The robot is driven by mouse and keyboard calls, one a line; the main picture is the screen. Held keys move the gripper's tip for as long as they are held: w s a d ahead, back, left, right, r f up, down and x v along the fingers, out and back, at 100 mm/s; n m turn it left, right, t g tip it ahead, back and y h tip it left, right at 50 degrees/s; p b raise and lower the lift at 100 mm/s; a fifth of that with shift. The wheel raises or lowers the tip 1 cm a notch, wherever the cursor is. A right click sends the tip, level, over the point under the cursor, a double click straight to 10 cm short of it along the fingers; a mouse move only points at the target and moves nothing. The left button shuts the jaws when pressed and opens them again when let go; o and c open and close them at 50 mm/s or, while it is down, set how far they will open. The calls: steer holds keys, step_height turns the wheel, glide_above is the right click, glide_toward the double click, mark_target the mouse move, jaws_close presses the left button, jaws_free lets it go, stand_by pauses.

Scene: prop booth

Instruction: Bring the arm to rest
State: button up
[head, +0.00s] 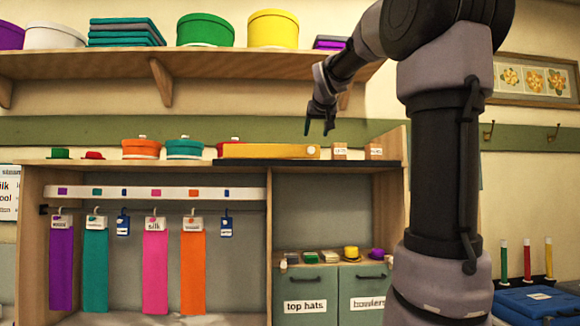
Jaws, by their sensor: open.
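My gripper (319,128) points down in the head view, its two dark fingers apart with nothing between them. It hangs in front of the wall, above the right part of the cabinet top. A flat yellow piece (268,151) lies on the cabinet top below and to the left of it, apart from the fingers as it appears. My arm rises at the right, bends at the top of the picture and comes down left to the gripper.
A wooden shelf (110,64) with round boxes runs above. Colored hat boxes (184,149) stand on the cabinet top. Small tagged blocks (374,151) stand right of the gripper. Colored cloths (155,265) hang below. Small hats (351,253) sit above labeled drawers (305,295).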

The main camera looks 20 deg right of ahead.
steer(key=s+a+f+g+y, duration=0.2)
steer(key=s+a+f, duration=0.3)
steer(key=s+f, duration=0.4)
steer(key=s+a+f+g+y, duration=0.2)
steer(key=s+a+f, duration=0.3)
steer(key=s+f, duration=0.4)
steer(key=s+a+f+m+g+y, duration=0.1)
steer(key=s+a+f, duration=0.4)
steer(key=s+f, duration=0.4)
step_height(320, 180, down, 3)
steer(key=shift+a+r+g+y, duration=0.15)
steer(key=shift+a+g+y, duration=0.1)
steer(key=shift+g+y, duration=0.15)
